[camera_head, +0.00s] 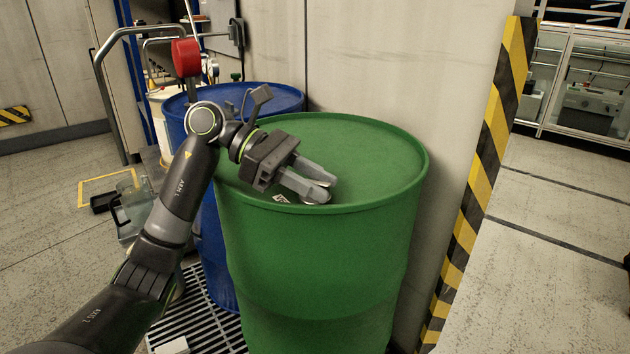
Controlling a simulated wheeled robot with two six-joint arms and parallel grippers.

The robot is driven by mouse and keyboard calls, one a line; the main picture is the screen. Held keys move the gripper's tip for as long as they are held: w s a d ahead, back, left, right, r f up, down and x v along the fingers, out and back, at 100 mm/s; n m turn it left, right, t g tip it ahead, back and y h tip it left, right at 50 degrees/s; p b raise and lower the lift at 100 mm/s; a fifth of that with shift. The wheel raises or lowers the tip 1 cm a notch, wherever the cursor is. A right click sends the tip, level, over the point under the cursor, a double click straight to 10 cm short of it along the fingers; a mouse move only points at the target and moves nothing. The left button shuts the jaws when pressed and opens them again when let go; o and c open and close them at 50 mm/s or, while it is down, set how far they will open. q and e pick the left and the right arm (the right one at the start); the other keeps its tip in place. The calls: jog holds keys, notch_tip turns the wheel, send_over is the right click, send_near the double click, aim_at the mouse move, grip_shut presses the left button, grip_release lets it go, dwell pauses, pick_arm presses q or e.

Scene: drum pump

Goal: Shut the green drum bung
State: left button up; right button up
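The green drum (310,270) stands upright in the middle of the head view, with a flat green top inside a raised rim. My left gripper (322,190) reaches in from the left over the near part of the drum's top. Its two grey fingers point right and lie low, close to the top near the front rim. A small round grey piece shows at the fingertips. I cannot tell whether it is the bung or part of the fingers, nor whether the fingers grip anything. No other bung shows clearly. My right gripper is not in view.
A blue drum (277,97) stands close behind and left of the green one. A red-topped pump (186,58) rises behind my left arm. A clear jug (133,208) sits on the floor at left. A striped yellow-black post (485,150) and wall bound the right.

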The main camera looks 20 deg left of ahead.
pick_arm(q)
jog(key=v, duration=1.6)
jog(key=shift+a+p, duration=0.2)
jog(key=shift+p, duration=0.2)
jog(key=shift+a+r, duration=0.25)
jog(key=shift+a, duration=0.25)
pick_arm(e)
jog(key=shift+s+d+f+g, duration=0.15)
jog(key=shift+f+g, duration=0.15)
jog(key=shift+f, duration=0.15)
